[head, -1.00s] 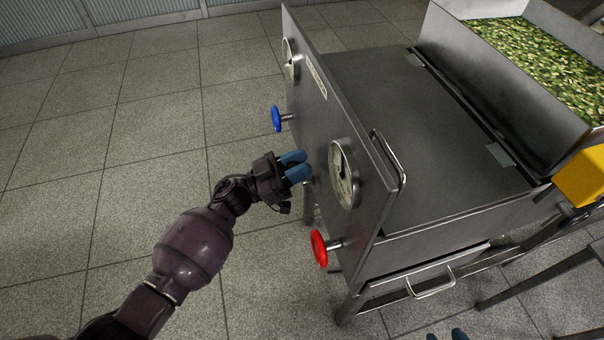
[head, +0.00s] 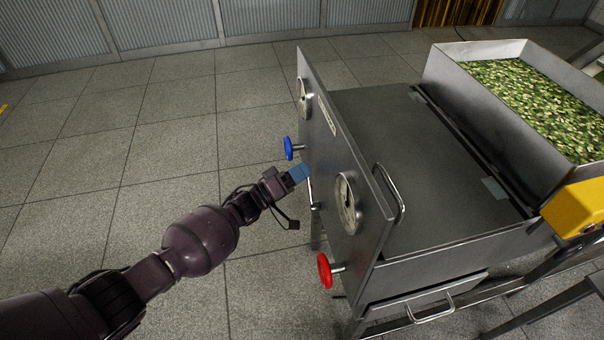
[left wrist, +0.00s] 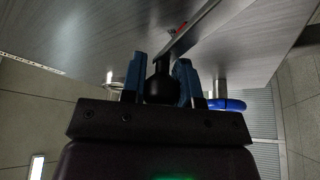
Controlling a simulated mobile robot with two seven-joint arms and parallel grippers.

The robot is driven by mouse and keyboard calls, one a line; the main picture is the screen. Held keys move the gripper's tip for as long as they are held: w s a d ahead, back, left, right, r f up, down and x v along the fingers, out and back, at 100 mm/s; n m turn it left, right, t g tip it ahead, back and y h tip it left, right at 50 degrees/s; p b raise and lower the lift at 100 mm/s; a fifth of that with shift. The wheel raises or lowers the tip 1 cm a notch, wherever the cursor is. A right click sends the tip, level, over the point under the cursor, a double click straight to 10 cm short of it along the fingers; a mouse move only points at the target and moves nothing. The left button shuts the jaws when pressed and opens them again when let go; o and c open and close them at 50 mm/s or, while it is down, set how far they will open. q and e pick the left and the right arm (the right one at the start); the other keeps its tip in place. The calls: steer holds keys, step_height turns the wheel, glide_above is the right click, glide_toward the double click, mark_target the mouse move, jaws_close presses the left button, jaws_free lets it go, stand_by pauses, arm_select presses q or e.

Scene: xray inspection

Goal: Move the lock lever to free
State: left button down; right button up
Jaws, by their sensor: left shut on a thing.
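The lock lever (left wrist: 188,34) shows in the left wrist view as a flat metal bar with a black knob (left wrist: 160,82) at its near end and a small red mark farther along it. My left gripper (left wrist: 160,72) is shut on the knob, with one blue finger on each side. In the head view my left gripper (head: 299,174) is at the steel front panel (head: 325,160), between the blue handwheel and the nearer gauge. There the fingers and wrist largely hide the lever. My right gripper is not in view.
A blue handwheel (head: 288,148) and a red handwheel (head: 325,271) stick out from the panel. Two round gauges, the nearer one (head: 347,203) larger in view, sit beside the gripper. A bin of green pieces (head: 530,95) is behind. The tiled floor at left is clear.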

arm_select(q)
steer(key=shift+w+a+f+n, duration=0.15)
steer(key=shift+w+f+n, duration=0.25)
steer(key=shift+n, duration=0.3)
steer(key=c, duration=0.9)
jaws_free()
steer(key=shift+o, duration=0.2)
steer(key=p+v, duration=0.1)
steer(key=v, duration=1)
steer(key=shift+r, duration=0.25)
steer(key=shift+s, duration=0.1)
